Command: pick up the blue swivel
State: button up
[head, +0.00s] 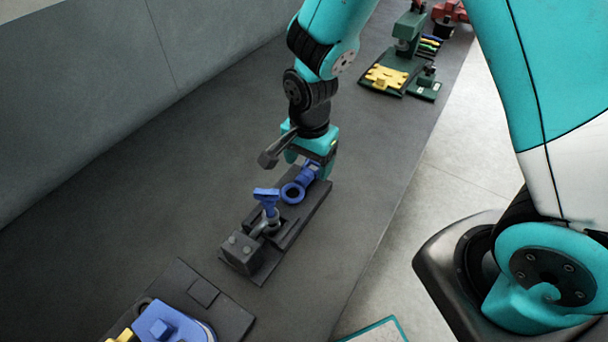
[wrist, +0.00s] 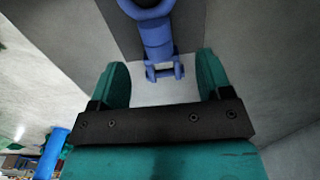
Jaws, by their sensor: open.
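The blue swivel (head: 293,192) lies on a dark grey plate (head: 312,208), its ring end toward the front and its body running back under my gripper (head: 308,166). In the wrist view the swivel (wrist: 157,38) shows its ring cut off at the top edge and a forked end pointing down the picture. My gripper (wrist: 161,72) is open, its two teal fingers on either side of the forked end with gaps showing on both sides. Whether the fingers reach down to the swivel's height I cannot tell.
A blue-handled clamp (head: 267,198) with a grey block stands on the same plate, in front of the swivel. Another dark plate (head: 232,318) with blue and yellow parts lies nearer. A green stand (head: 408,50) with a yellow part (head: 387,77) is further back. The bench left is clear.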

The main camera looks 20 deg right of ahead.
aim_at(309, 170)
jog(key=shift+w+f, duration=0.1)
jog(key=shift+f, duration=1.4)
jog(key=shift+c, duration=0.5)
grip_shut()
jog(key=shift+r, duration=0.1)
jog(key=shift+r, duration=0.1)
notch_tip(309, 170, up, 20)
jog(key=b, duration=0.1)
